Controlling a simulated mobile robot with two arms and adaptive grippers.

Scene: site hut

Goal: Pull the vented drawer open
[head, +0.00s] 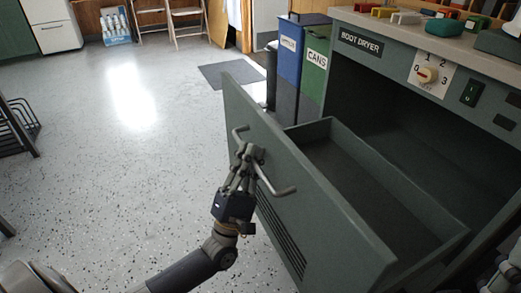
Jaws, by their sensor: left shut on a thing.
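The vented drawer (305,205) is a dark green-grey drawer low in the boot dryer cabinet. It stands far out of the cabinet, and its empty inside (365,195) shows. Slots (281,236) run along the lower part of its front. A grey bar handle (277,189) crosses the front. My left gripper (249,156) is shut on the handle near its middle, and its fingers hide part of the bar. At the bottom right corner a piece of my other arm shows, but my right gripper cannot be made out.
The cabinet (362,42) has a dial (427,75) and a switch (471,93) above the drawer. Blue (291,55) and green (314,62) bins stand behind the drawer. A dark mat (231,72) lies on the floor. The speckled floor at left is clear, with a black rack (20,125) at the edge.

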